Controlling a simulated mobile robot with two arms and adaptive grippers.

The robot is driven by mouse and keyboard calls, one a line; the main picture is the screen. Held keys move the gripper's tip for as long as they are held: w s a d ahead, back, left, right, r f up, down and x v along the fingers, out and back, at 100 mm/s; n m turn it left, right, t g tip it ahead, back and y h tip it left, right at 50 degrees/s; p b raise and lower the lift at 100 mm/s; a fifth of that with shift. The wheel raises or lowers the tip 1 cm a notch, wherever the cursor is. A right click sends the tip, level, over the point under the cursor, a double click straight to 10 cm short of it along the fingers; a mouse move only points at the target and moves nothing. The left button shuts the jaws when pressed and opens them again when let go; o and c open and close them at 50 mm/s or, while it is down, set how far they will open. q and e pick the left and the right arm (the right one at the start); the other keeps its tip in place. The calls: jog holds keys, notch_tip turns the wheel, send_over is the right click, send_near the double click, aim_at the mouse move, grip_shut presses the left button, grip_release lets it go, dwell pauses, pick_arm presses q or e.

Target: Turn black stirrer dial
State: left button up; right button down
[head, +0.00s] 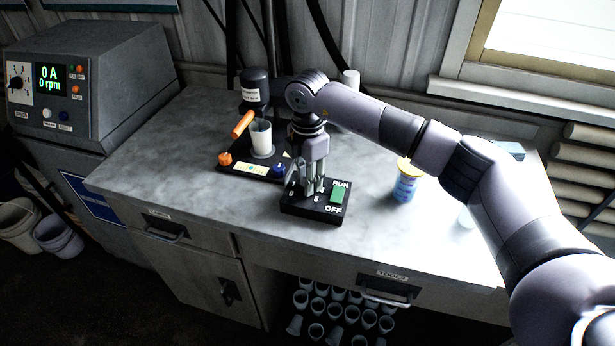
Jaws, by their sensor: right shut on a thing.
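The black stirrer control box (298,211) sits near the front edge of the grey bench. Its top has a green switch (338,194) between the white words RUN and OFF, and some white scale marks on the left part. My right gripper (314,190) comes down from above onto the left part of the box. Its fingers are shut on the dial there. The fingers hide the dial almost wholly, so I cannot tell its pointer setting. My left gripper is not in view.
Behind the box stands a dark stirrer stand (232,163) with a white cup (261,136) and an orange handle (243,124). A blue and yellow tub (406,184) is to the right, under my right arm. A control cabinet (125,88) reads 0 A, 0 rpm.

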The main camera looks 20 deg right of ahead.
jog(key=shift+w+r+m, duration=0.1)
jog(key=shift+r+m, duration=0.05)
jog(key=shift+m, duration=0.25)
jog(key=c, duration=1.2)
grip_release()
jog(key=shift+c, duration=0.2)
notch_tip(320, 180, up, 12)
jog(key=shift+f, duration=0.2)
